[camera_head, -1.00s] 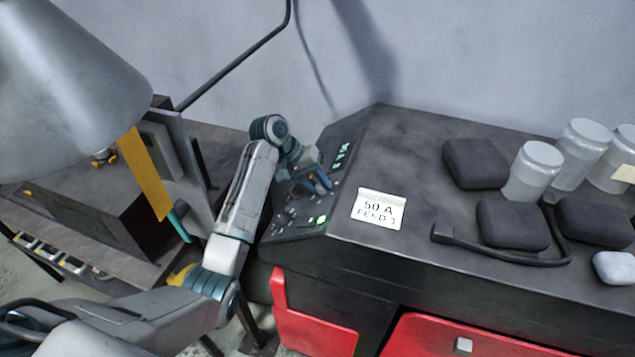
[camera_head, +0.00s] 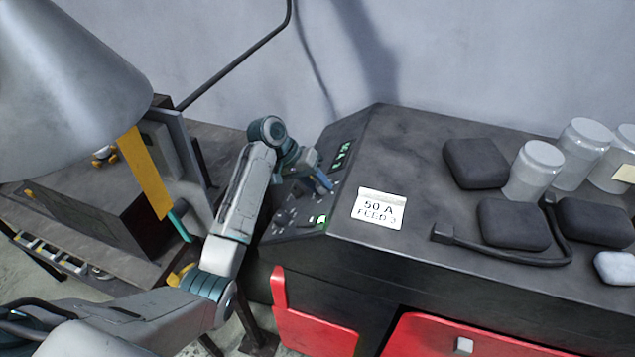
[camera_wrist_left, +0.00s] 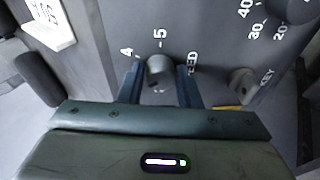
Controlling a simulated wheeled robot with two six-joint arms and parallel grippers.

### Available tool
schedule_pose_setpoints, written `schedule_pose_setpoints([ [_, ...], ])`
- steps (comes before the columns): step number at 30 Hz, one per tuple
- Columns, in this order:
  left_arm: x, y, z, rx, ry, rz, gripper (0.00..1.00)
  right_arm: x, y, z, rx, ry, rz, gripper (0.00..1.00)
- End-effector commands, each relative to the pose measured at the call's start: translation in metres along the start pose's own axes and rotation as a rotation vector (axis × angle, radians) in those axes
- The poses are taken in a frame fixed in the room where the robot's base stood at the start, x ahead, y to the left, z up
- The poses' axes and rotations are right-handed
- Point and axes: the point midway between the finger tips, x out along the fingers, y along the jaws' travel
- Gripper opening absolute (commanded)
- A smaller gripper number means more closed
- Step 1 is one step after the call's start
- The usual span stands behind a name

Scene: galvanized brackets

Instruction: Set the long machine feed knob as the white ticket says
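The white ticket (camera_head: 378,209) lies on the machine's dark top and reads "50 A" and "FEED"; the last digit is small and looks like 3. The feed knob (camera_wrist_left: 160,70) is a grey round knob on the panel, with "4", "5" and part of "FEED" printed around it in the left wrist view. My left gripper (camera_head: 327,182) is at the sloped control panel. In the left wrist view its two fingers (camera_wrist_left: 161,82) stand close on either side of the knob; I cannot tell whether they press on it. My right gripper is not in view.
A second knob (camera_wrist_left: 241,84) marked "KEY" and a dial (camera_wrist_left: 292,8) with 20, 30 and 40 are near the fingers. Dark pads (camera_head: 513,224), jars (camera_head: 533,171) and a black cable or handle (camera_head: 500,253) occupy the machine top. A lamp-like grey cone (camera_head: 70,90) hangs at upper left.

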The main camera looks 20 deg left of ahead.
Motion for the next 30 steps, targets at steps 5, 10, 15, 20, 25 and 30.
schedule_pose_setpoints([
  [5, 0.000, 0.000, 0.000, -0.001, 0.000, 0.000, 0.37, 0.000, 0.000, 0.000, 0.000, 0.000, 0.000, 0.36],
  [10, -0.001, 0.000, 0.000, 0.000, 0.001, 0.000, 0.37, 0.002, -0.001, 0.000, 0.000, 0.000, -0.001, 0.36],
  [15, -0.010, 0.006, -0.003, 0.003, 0.003, -0.001, 0.37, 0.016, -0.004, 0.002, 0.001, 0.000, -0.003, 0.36],
  [20, -0.026, 0.022, 0.003, 0.005, 0.003, 0.002, 0.37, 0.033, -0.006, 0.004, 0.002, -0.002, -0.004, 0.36],
  [25, -0.028, 0.034, 0.035, 0.003, 0.002, 0.001, 0.37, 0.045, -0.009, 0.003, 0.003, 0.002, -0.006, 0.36],
  [30, -0.033, 0.050, 0.070, 0.001, 0.000, 0.002, 0.37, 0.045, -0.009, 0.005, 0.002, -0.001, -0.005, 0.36],
])
